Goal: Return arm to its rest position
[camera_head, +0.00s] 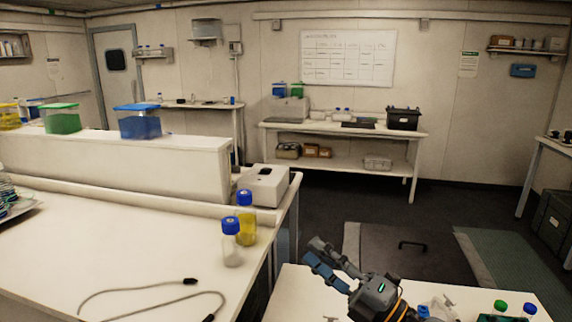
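My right gripper (316,251) is at the lower middle of the head view, above the edge of a white table (290,303). Its two dark fingers point up and to the left, with a gap between them, so it looks open. Nothing shows between the fingers. My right arm comes in from the bottom edge and hides part of the table. My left gripper and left arm are not in view.
Blue-capped bottles, one yellow (246,222) and one whitish (231,248), stand on the left bench (120,245) by its right edge. A cable (150,287) lies there. Green- and blue-capped bottles (500,307) stand right of my arm. Open floor (440,210) lies beyond.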

